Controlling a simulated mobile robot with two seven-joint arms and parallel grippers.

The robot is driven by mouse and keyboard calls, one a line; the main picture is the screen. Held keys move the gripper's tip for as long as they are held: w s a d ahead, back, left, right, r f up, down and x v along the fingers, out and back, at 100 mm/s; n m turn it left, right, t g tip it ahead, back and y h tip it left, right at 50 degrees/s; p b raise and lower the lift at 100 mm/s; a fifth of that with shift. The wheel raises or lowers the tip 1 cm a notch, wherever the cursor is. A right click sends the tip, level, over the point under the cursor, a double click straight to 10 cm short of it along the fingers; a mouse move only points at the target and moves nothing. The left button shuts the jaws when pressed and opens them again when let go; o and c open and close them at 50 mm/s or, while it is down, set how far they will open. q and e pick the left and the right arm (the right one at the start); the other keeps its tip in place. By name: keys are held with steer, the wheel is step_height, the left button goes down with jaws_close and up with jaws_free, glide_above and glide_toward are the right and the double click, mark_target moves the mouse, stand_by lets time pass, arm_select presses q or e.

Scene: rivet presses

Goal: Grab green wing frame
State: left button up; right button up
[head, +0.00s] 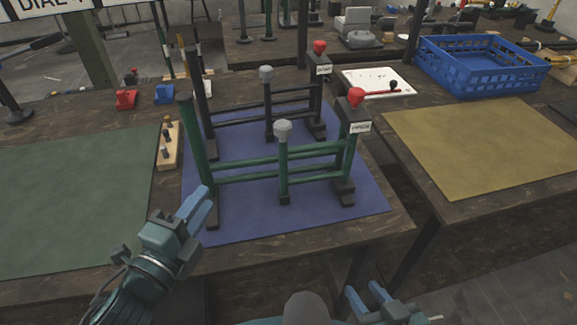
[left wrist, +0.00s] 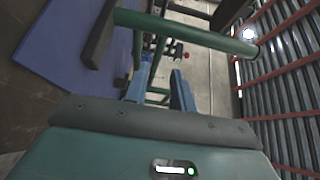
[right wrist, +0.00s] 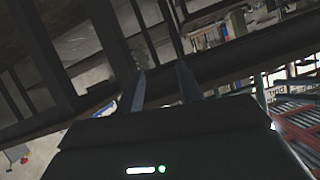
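The green wing frame (head: 245,170) stands upright on the blue mat (head: 290,224), with two green rails, a tall left post and a grey-capped middle post. Its right end carries a red knob and a white label. My left gripper (head: 200,204) is open and empty beside the frame's lower left post. In the left wrist view a green post (left wrist: 190,34) crosses just beyond the parted fingertips (left wrist: 160,85); I cannot tell whether they touch. My right gripper (head: 366,295) is open and empty, low in front of the table. Its parted fingers also show in the right wrist view (right wrist: 162,85).
A similar black frame (head: 290,112) stands behind the green one. A wooden peg block (head: 170,148) lies to the left, near a green mat (head: 75,200). A yellow mat (head: 480,145) and blue crate (head: 480,70) are on the right table. A gap separates the tables.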

mark_target(226, 169)
arm_select(q)
steer(key=x, duration=0.6)
steer(key=shift+w+d+r+p, duration=0.1)
steer(key=shift+w+r+p, duration=0.05)
steer(key=shift+w+p, duration=0.2)
steer(key=shift+x, duration=3)
jaws_close()
steer(key=shift+f, duration=0.25)
